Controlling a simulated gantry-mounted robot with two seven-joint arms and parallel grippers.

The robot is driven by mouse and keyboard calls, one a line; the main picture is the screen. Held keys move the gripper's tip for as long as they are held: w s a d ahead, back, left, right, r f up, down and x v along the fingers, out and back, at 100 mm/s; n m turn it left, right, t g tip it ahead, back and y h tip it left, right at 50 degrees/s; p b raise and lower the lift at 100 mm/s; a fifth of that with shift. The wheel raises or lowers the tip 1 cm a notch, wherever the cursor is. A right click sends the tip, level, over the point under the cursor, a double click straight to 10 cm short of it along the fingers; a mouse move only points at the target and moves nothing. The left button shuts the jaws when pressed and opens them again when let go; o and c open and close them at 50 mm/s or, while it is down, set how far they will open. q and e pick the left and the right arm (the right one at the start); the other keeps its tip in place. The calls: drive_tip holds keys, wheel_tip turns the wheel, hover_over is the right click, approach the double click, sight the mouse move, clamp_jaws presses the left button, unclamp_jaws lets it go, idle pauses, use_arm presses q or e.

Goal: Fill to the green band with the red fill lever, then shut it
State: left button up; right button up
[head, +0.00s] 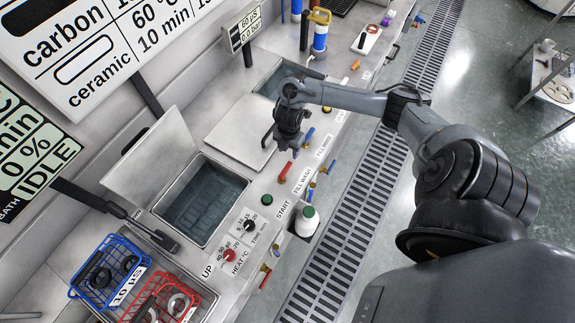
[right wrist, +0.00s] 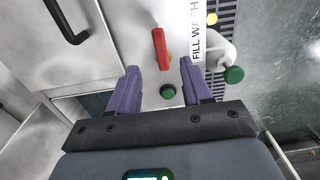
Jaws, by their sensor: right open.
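The red fill lever (head: 285,171) stands on the front ledge by the FILL WASH label (head: 303,182). In the right wrist view the red lever (right wrist: 161,48) shows just beyond and between the fingertips. My right gripper (head: 283,140) is open and empty, a little behind the lever in the head view; its two purple fingers show in the right wrist view (right wrist: 160,70). I cannot see contact with the lever. The wash tank (head: 205,165) is open with its lid raised; I cannot make out a green band in it. The wall display (head: 25,150) reads 0% and IDLE. My left gripper is not in view.
Blue levers (head: 308,137) stand near the red one. A green START button (head: 266,199) and a green-capped bottle (head: 307,221) are nearby. Blue (head: 108,271) and red (head: 160,298) wire baskets sit at lower left. A floor grating (head: 340,235) runs along the front.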

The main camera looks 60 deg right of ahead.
sight(288, 166)
wheel_tip(288, 166, down, 10)
drive_tip(key=shift+a+f+b, duration=0.1)
drive_tip(key=shift+f+b, duration=0.15)
drive_tip(key=shift+b, duration=0.8)
drive_tip(key=shift+w, duration=0.1)
clamp_jaws()
